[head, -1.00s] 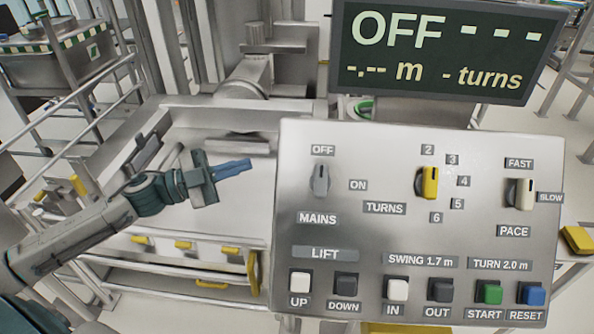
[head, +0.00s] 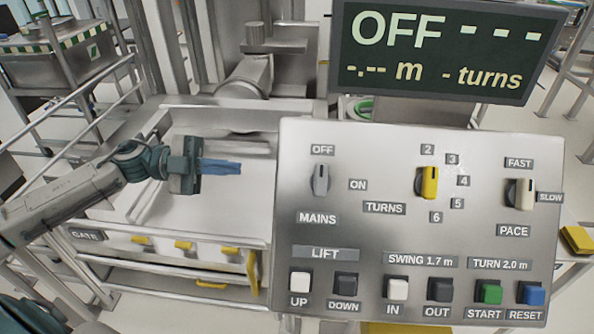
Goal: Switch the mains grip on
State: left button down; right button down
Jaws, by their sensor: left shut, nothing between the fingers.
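The mains grip (head: 320,181) is a grey rotary handle on the left of the steel control panel (head: 460,225). It stands upright, pointing to the OFF label (head: 322,149); the ON label (head: 358,184) is to its right. The display (head: 435,50) above the panel reads OFF with dashes. My left gripper (head: 238,167) has blue fingers that are shut and empty. It points right, to the left of the panel, apart from the grip. My right gripper is not in view.
The yellow turns grip (head: 428,182) and the cream pace grip (head: 523,194) are further right on the panel. Several push buttons line its lower edge, among them UP (head: 299,284) and DOWN (head: 343,286). A steel frame with railings stands behind my left arm.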

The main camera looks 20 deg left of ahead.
pick_arm(q)
jog(key=d, duration=0.2)
jog(key=p, duration=0.3)
send_near(315, 174)
jog(key=x, duration=0.4)
jog(key=shift+w+a, duration=0.1)
jog(key=shift+w, duration=0.1)
jog(key=shift+p+x, duration=0.75)
jog(key=shift+x, duration=0.65)
jog(key=shift+f, duration=0.1)
jog(key=shift+w+g+y+p, duration=0.1)
jog(key=shift+g+y+p, duration=0.2)
jog(key=shift+g+p, duration=0.15)
